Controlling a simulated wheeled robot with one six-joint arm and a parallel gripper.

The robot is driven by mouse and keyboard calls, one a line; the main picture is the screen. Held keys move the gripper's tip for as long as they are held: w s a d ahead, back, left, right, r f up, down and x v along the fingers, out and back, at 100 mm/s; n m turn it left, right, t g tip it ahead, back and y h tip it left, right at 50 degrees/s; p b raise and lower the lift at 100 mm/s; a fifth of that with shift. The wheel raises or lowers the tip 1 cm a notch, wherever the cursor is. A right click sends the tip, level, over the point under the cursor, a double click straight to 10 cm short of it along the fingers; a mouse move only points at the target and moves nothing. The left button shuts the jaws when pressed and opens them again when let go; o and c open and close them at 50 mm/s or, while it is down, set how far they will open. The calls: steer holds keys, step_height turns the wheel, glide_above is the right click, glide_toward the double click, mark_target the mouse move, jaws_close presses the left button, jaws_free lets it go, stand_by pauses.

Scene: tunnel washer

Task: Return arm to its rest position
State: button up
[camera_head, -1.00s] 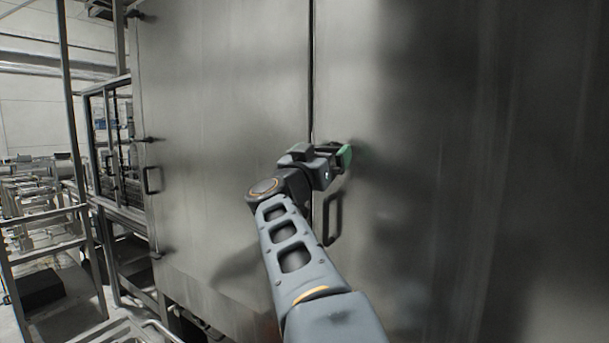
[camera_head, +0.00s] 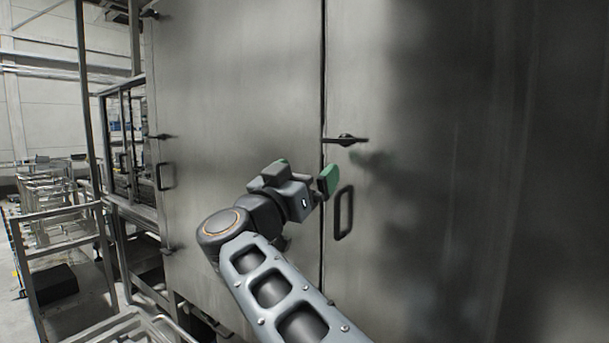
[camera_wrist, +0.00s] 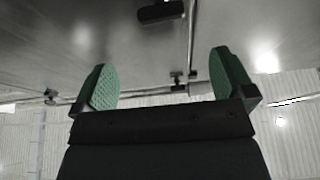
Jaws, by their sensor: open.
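My gripper (camera_head: 306,171) is open and empty, with green finger pads. In the head view it is in front of the grey metal doors near their seam, below and left of the dark lever latch (camera_head: 346,140). It is apart from the latch. A dark pull handle (camera_head: 343,212) sits lower on the right door, to the right of the gripper. My arm is bent, with its elbow toward the camera. In the wrist view both green pads stand wide apart with nothing between my gripper's fingers (camera_wrist: 166,80). A dark bar (camera_wrist: 160,12) on the door surface shows above them.
The left door (camera_head: 240,90) and right door (camera_head: 450,100) are closed.

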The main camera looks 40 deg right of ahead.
stand_by(0.4)
steer(key=w+a+f+n+t+y, duration=1.15)
steer(key=w+t+y, duration=0.2)
steer(key=y, duration=0.35)
steer(key=s+a+f+n+g+y, duration=0.1)
steer(key=a+f+n+g+y, duration=0.35)
steer(key=f, duration=0.65)
steer(key=s+a+f+g, duration=0.2)
steer(key=s+f+g, duration=0.8)
steer(key=s+f, duration=0.5)
step_height(320, 180, down, 4)
steer(key=shift+s+r+g, duration=0.1)
steer(key=shift+s+g, duration=0.15)
steer(key=shift+g, duration=0.05)
steer(key=shift+a, duration=0.1)
